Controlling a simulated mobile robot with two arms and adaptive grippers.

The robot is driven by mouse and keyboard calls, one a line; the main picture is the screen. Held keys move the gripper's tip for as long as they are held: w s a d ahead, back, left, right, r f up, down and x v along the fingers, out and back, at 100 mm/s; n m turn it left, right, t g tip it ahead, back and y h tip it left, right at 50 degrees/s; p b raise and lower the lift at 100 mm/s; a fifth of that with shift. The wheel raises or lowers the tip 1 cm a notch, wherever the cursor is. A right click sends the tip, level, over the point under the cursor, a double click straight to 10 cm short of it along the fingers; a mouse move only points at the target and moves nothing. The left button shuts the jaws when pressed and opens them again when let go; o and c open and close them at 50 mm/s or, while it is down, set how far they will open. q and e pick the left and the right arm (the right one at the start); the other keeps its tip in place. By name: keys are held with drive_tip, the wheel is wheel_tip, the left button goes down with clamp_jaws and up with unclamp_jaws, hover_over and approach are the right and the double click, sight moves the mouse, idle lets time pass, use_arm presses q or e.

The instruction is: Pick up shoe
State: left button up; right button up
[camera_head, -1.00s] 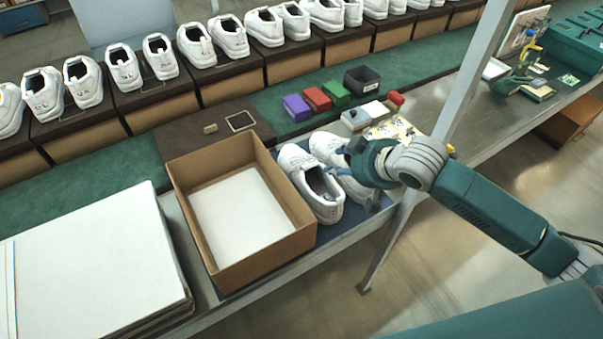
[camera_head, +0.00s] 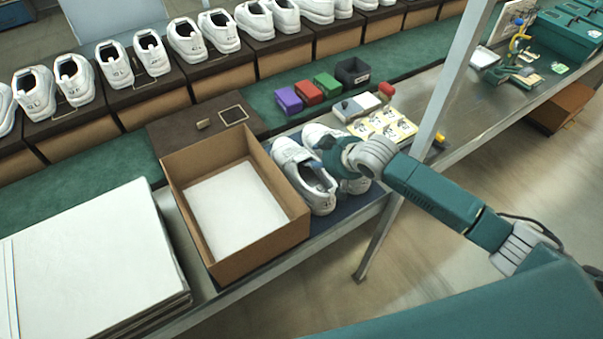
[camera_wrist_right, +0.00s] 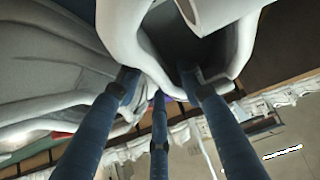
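Two white shoes lie side by side on a dark blue mat (camera_head: 352,207), right of an open cardboard box (camera_head: 262,240). The left shoe (camera_head: 302,176) is fully visible. The right shoe (camera_head: 318,132) is partly hidden by my right gripper (camera_head: 334,158), which is over its heel. In the right wrist view, the fingers (camera_wrist_right: 158,85) are apart at a white shoe's opening (camera_wrist_right: 228,45). One finger reaches into the dark opening and another is beside the outer wall. Firm contact is not clear. My left gripper is out of view.
A dark box lid (camera_head: 180,130) lies behind the box. White sheets (camera_head: 85,260) are stacked at left. Purple, red and green blocks (camera_head: 310,92) and a dark bin (camera_head: 352,72) stand behind the shoes. A metal post (camera_head: 440,100) rises close to my right arm.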

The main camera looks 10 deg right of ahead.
drive_tip(key=shift+c, duration=0.5)
clamp_jaws()
drive_tip(key=shift+r, duration=0.15)
